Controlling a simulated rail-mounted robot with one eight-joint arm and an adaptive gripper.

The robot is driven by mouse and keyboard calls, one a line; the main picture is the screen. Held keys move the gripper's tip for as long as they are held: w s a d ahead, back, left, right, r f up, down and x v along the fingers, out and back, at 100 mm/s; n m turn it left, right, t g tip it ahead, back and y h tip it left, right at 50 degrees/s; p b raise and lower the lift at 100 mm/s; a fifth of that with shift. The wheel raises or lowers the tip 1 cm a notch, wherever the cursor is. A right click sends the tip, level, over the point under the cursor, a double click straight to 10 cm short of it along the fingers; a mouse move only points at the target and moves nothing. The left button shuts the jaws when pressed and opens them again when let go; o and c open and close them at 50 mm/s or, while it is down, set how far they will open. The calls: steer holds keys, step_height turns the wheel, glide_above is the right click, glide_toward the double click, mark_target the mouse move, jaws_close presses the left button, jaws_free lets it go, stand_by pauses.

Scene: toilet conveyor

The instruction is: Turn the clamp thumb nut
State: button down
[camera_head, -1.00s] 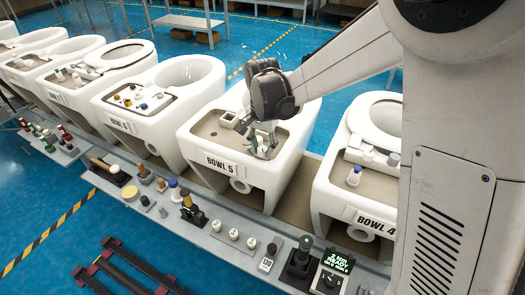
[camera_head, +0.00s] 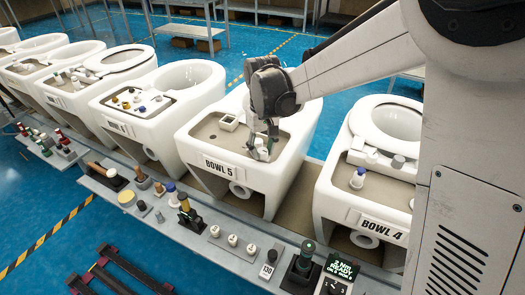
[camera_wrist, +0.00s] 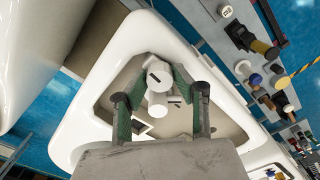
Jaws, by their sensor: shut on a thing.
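My gripper (camera_wrist: 158,88) reaches down over the grey deck of the white toilet unit labelled BOWL 5 (camera_head: 230,169). In the wrist view, its two green-padded fingers close on either side of a pale round piece (camera_wrist: 158,74) with a dark slot mark, which looks like the clamp thumb nut. A second pale cylinder (camera_wrist: 157,106) shows just below it, between the fingers. In the head view, my gripper (camera_head: 262,145) stands at the deck's front right, and its fingers largely hide the piece.
A small square white-rimmed box (camera_head: 229,122) sits on the deck, left of my gripper. BOWL 4 (camera_head: 372,222) stands to the right. A grey front rail (camera_head: 190,238) carries knobs, buttons and a green-lit display (camera_head: 342,268).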

mark_target(263, 150)
steer(key=shift+n, duration=0.9)
steer(key=c, duration=1.4)
jaws_free()
step_height(263, 150, up, 12)
